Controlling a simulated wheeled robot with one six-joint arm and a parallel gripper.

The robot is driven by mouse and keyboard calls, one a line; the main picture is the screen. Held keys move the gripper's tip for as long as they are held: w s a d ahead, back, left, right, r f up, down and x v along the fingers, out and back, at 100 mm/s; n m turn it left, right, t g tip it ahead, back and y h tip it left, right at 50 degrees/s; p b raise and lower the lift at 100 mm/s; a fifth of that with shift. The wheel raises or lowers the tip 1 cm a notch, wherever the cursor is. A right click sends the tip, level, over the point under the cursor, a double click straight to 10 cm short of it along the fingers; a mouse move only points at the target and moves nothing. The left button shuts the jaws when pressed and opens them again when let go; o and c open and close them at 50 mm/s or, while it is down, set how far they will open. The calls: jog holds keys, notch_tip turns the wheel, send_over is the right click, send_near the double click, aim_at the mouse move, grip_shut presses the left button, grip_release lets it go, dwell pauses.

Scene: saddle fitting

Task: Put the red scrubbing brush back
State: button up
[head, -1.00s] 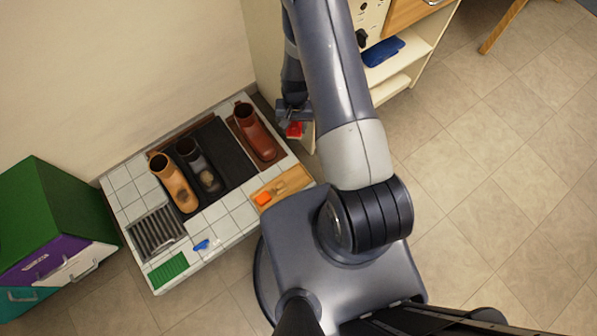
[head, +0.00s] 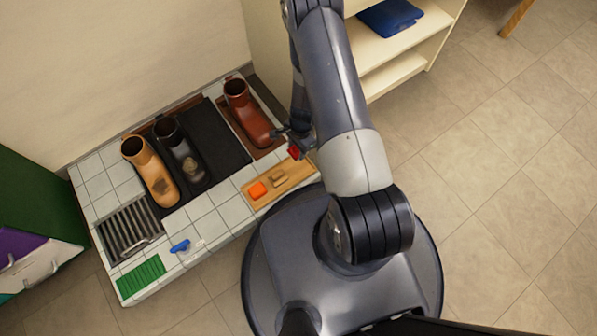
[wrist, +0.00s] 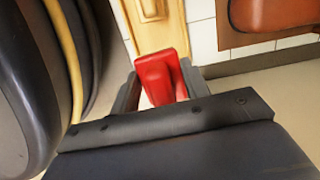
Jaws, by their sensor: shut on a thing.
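The red scrubbing brush (wrist: 160,78) is between the two fingers of my gripper (wrist: 158,90) in the wrist view. In the head view the red brush (head: 294,153) shows small at the end of my gripper (head: 297,143), by the right end of a wooden tray (head: 262,201). The tray also shows just beyond the brush in the wrist view (wrist: 152,22). The tray holds an orange block (head: 257,190) and a small tan brush (head: 279,179) toward its left and middle. My arm partly hides the tray's right end. I cannot tell whether the red brush touches the tray.
A brown boot (head: 247,112) stands close behind my gripper. A black boot (head: 180,150) and a tan boot (head: 150,170) stand further left on the tiled platform (head: 207,222). A blue item (head: 180,246), a green mat (head: 141,280) and a grate (head: 128,231) lie at left. Shelves (head: 415,50) stand at right.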

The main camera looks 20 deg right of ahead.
aim_at(296, 168)
jog(key=shift+f+m+b, duration=0.3)
jog(key=shift+f+b, duration=0.05)
jog(key=shift+f, duration=0.6)
notch_tip(296, 168, down, 10)
jog(key=b, duration=0.4)
jog(key=shift+r, duration=0.25)
jog(key=shift+f, duration=0.1)
jog(key=shift+f+b, duration=0.15)
jog(key=shift+b, duration=0.25)
jog(key=o, duration=1)
jog(key=shift+o, duration=0.2)
jog(key=r+p, duration=0.2)
jog(key=r, duration=0.2)
jog(key=d+r+p, duration=0.1)
jog(key=r, duration=0.3)
jog(key=r+p, duration=0.2)
jog(key=r, duration=0.2)
jog(key=shift+w+d+r+p, duration=0.15)
jog(key=shift+d+r+p, duration=0.1)
jog(key=shift+p, duration=0.05)
